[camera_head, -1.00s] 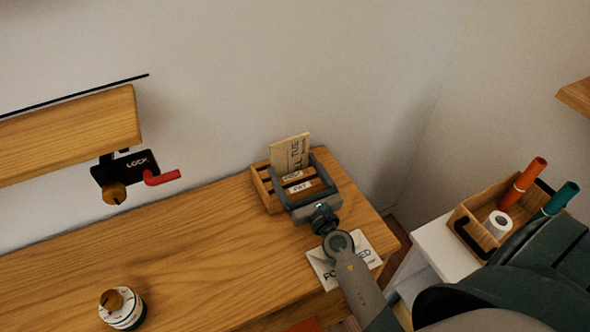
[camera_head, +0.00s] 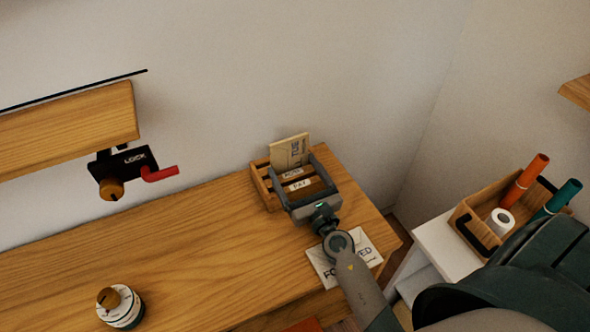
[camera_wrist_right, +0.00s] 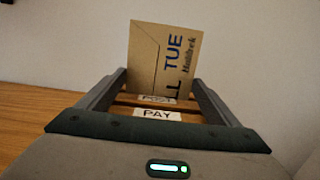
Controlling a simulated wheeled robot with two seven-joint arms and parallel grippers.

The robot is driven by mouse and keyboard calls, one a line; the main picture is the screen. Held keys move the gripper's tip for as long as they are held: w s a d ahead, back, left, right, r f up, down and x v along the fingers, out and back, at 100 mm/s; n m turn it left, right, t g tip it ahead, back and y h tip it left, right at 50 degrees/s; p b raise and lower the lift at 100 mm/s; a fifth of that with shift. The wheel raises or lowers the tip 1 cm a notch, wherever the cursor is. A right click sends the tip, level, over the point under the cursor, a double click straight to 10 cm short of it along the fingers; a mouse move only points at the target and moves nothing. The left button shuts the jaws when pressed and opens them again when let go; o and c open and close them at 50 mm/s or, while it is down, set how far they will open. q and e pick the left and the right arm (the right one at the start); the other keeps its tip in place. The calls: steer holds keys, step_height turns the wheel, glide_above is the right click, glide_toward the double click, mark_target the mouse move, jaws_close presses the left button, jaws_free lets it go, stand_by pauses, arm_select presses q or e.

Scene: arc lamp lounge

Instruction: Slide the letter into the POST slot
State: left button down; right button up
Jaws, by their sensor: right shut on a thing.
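The letter (camera_head: 288,152) is a tan envelope with blue writing, including "TUE". It stands upright in the wooden rack (camera_head: 261,188), its lower part behind the POST label (camera_head: 292,174). The PAY label (camera_head: 299,184) is on the nearer bar. My right gripper (camera_head: 294,164) reaches over the rack and is shut on the letter by its side edges. In the right wrist view, the letter (camera_wrist_right: 163,55) rises between the fingertips, behind the POST label (camera_wrist_right: 157,99) and the PAY label (camera_wrist_right: 158,114). Its bottom edge is hidden. My left gripper is not in view.
A pale envelope (camera_head: 361,250) lies under my right wrist on the wooden bench (camera_head: 190,245). A dial (camera_head: 121,308) stands front left. A LOCK fixture (camera_head: 128,170) with a red handle hangs under a shelf. A wooden caddy (camera_head: 470,211) stands right. The bench's middle is clear.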

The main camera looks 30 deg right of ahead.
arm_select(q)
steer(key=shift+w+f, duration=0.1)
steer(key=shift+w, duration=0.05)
arm_select(e)
steer(key=shift+f, duration=0.15)
steer(key=shift+f, duration=0.1)
steer(key=o, duration=1)
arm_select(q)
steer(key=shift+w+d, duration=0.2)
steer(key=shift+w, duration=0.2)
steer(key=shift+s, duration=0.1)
